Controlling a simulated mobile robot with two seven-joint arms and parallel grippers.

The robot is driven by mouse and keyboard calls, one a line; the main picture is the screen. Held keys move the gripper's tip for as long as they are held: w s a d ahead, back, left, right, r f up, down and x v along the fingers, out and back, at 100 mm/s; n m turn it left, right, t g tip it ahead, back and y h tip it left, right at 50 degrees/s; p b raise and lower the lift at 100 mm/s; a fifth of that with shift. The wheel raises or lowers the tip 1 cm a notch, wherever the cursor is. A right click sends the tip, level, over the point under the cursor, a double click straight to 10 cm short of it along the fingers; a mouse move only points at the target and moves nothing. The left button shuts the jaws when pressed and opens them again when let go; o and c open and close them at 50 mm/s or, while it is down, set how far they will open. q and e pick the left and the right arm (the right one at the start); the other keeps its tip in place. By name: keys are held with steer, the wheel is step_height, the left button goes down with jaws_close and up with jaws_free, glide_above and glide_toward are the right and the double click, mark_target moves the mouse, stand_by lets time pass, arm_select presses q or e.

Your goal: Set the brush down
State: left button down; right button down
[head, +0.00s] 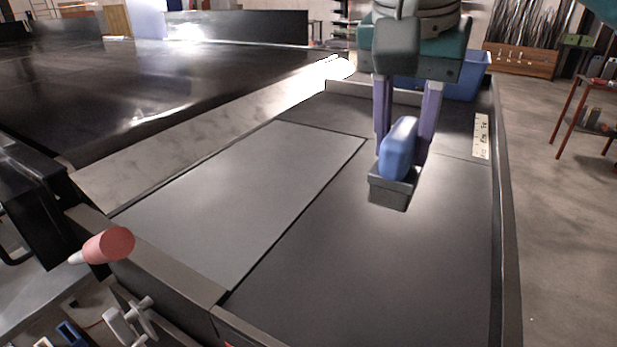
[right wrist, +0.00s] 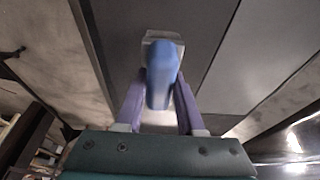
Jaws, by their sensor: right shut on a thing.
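The brush has a blue handle (head: 398,150) and a dark grey block-shaped base (head: 390,194). My right gripper (head: 404,150) is shut on the brush, with its purple fingers on either side of the handle. The brush is over the right part of the dark table (head: 400,285), base down and slightly tilted. I cannot tell whether the base touches the surface. In the right wrist view the blue handle (right wrist: 161,75) shows between the fingers, with the grey base partly hidden behind it. My left gripper is not in view.
A lighter grey panel (head: 240,185) lies on the left of the table. A white label strip (head: 481,137) is at the right edge. A blue bin (head: 468,78) stands behind. A pink-headed object (head: 108,244) is at the front left. The table's front right is clear.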

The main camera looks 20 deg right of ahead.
step_height(320, 180, down, 10)
steer(key=shift+d+f+p, duration=0.1)
steer(key=shift+p, duration=0.25)
steer(key=shift+f, duration=0.1)
steer(key=c, duration=0.5)
jaws_free()
